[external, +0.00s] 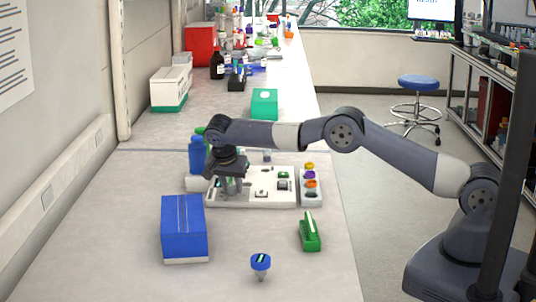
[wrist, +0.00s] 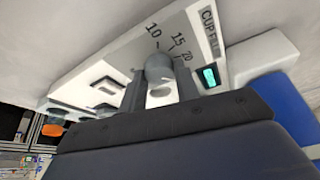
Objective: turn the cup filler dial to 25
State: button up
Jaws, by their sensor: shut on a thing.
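The cup filler is a white panel (wrist: 130,52) with "CUP FILL" lettering and the marks 10, 15 and 20 in the wrist view. It also shows in the external view (external: 262,200) on the bench. Its grey round dial (wrist: 158,67) sits below the marks, between the two fingers of my gripper (wrist: 161,84). My gripper is shut on the dial, and in the external view it reaches down over the panel's left end (external: 232,184). A small green-lit display (wrist: 209,77) is right of the dial; its reading is too small to tell. The dial's pointer is not clear, and 25 is not visible.
A blue bottle (external: 197,155) stands behind my gripper. A rack with coloured caps (external: 311,195) adjoins the panel's right end. In front are a blue box (external: 184,228), a green rack (external: 309,237) and a blue-capped tube (external: 261,262), with bare bench between them.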

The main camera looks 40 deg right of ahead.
dwell(0.3)
jog(key=o, duration=1)
jog(key=shift+c, duration=0.2)
jog(key=v, duration=1)
jog(key=shift+r, duration=0.4)
jog(key=shift+f, duration=0.15)
jog(key=x, duration=1)
jog(key=shift+f, duration=0.3)
jog(key=shift+r, duration=0.1)
